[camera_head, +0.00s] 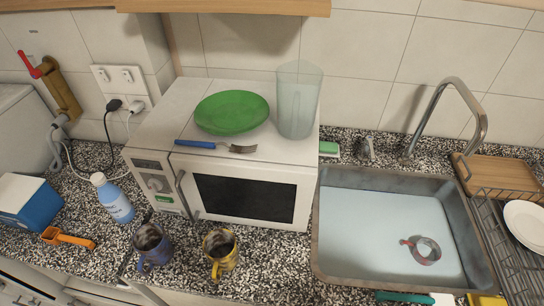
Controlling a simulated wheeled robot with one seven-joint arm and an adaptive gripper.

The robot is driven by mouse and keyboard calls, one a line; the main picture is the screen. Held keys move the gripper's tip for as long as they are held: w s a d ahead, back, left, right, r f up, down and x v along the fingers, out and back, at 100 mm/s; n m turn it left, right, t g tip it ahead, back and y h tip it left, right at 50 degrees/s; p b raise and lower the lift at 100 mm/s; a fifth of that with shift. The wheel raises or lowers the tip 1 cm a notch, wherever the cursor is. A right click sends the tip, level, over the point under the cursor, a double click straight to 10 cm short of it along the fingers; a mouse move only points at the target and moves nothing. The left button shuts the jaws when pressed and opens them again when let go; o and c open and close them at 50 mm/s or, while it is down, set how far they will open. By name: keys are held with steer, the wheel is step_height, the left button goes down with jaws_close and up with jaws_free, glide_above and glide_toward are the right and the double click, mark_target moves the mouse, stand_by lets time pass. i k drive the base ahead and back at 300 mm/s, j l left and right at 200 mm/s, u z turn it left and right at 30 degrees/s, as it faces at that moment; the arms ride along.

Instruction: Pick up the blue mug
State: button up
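The blue mug (152,246) stands upright on the speckled counter at the lower left, in front of the microwave. Its handle is at its lower left side, and its inside looks brownish and dirty. A yellow mug (221,252) stands to its right, a small gap apart. My gripper is not in view.
The microwave (246,195) stands behind the mugs, with a green plate (232,112), a blue-handled utensil (215,146) and a clear tumbler (298,100) on top. A sink (328,265) is at right.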

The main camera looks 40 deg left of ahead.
mark_target(151, 240)
steer(key=u, duration=3)
steer(key=k+l+z, duration=0.1)
steer(key=z, duration=0.4)
